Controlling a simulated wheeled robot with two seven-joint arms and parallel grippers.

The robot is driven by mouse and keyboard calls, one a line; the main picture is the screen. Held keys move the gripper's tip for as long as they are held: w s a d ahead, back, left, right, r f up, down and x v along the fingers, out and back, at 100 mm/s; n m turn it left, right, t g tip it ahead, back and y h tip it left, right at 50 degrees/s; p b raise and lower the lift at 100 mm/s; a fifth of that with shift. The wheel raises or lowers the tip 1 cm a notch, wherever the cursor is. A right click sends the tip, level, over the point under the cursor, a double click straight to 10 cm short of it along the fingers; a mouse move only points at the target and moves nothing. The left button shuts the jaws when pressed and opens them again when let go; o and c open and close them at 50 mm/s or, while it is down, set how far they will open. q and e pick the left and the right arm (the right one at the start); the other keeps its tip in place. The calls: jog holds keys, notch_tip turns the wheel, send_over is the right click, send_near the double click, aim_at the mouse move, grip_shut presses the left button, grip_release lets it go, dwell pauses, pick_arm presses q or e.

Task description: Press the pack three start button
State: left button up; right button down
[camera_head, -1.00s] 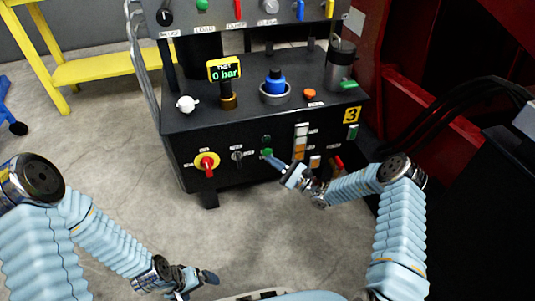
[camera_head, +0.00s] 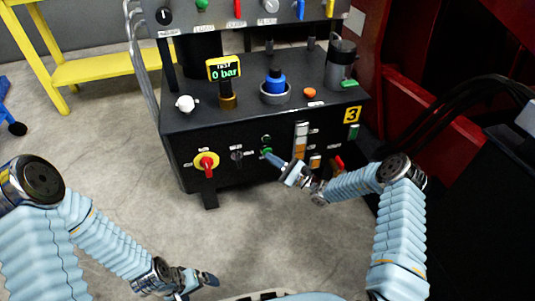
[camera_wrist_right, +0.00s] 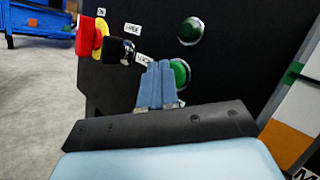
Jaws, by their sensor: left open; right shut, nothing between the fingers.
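The black hydraulic pack with the yellow number 3 plate (camera_head: 352,115) stands in front of me. On its front panel are two round green fittings, an upper one (camera_head: 266,139) and a lower one (camera_head: 266,151). In the right wrist view the upper green fitting (camera_wrist_right: 191,31) shows whole, while the lower green fitting (camera_wrist_right: 181,72) is partly hidden by my fingers. My right gripper (camera_head: 271,157) is shut and empty, its blue fingertips (camera_wrist_right: 161,70) at the lower fitting's left edge. I cannot tell whether they touch. My left gripper (camera_head: 208,279) is open and empty, low above the floor.
A red-and-yellow rotary switch (camera_head: 207,163) and a small black selector (camera_head: 237,156) sit left of the green fittings. An orange-and-white column (camera_head: 300,142) and a red handle (camera_head: 339,162) are to the right. Red framework (camera_head: 420,120) stands at the right.

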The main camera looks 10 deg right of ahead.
jog(key=shift+w, duration=0.15)
dwell(0.5)
jog(key=shift+s+p, duration=0.45)
jog(key=shift+s, duration=0.4)
jog(key=shift+s, duration=0.1)
jog(key=s+p, duration=0.3)
jog(key=s, duration=0.1)
jog(key=shift+s+d, duration=0.1)
jog(key=shift+s, duration=0.3)
